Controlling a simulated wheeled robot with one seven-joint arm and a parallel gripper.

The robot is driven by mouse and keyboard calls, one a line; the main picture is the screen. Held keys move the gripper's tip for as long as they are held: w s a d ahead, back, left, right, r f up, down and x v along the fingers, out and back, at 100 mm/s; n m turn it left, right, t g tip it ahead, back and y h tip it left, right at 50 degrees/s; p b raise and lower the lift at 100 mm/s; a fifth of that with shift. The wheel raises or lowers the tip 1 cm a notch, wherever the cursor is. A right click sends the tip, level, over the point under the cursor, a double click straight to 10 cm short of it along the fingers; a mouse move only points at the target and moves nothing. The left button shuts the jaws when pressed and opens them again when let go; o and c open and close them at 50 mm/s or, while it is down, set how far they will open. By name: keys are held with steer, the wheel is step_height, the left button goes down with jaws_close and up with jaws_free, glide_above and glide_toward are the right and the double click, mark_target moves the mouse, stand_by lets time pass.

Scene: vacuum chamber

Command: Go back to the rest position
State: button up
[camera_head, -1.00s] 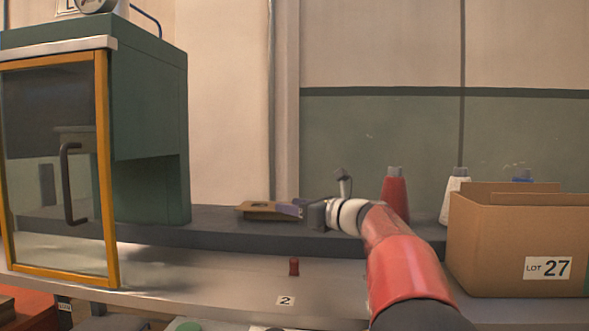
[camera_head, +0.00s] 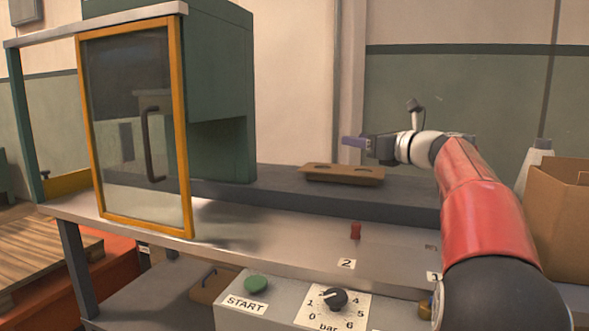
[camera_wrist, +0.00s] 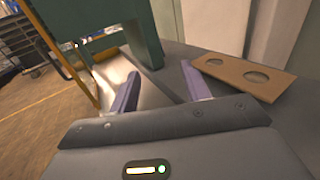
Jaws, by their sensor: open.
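My gripper (camera_head: 354,141) is at the end of my red and white arm, raised above the grey ledge at the back of the bench. In the wrist view its two purple fingers (camera_wrist: 158,90) stand wide apart with nothing between them. A brown board with two round holes (camera_head: 342,174) lies on the ledge below and a little left of the gripper; in the wrist view the board (camera_wrist: 242,76) is to the right of the fingers, apart from them.
A green chamber (camera_head: 222,90) with a yellow-framed glass door (camera_head: 186,130) stands at the left. A control box with a START button (camera_head: 256,284) is in front. A cardboard box (camera_head: 565,220) is at right.

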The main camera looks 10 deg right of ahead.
steer(key=s+a+f+n+g+h+p, duration=0.1)
steer(key=s+a+f+n+g, duration=0.3)
steer(key=s+a+f+n, duration=0.4)
steer(key=s+a+f+n+g+h+p, duration=0.1)
steer(key=s+a+f+n+g+h, duration=0.15)
steer(key=s+a+f+n, duration=0.45)
steer(key=s+a+f+n+g+h+p, duration=0.1)
steer(key=s+f+n+g+h, duration=0.1)
steer(key=s+f+n, duration=0.5)
steer(key=s+a+f+n+g+h+p, duration=0.1)
steer(key=s+a+f+n+g+h, duration=0.1)
steer(key=s+f+n, duration=0.5)
steer(key=s+n, duration=0.1)
steer(key=s, duration=0.5)
steer(key=shift+s+n, duration=0.15)
steer(key=shift+n, duration=0.25)
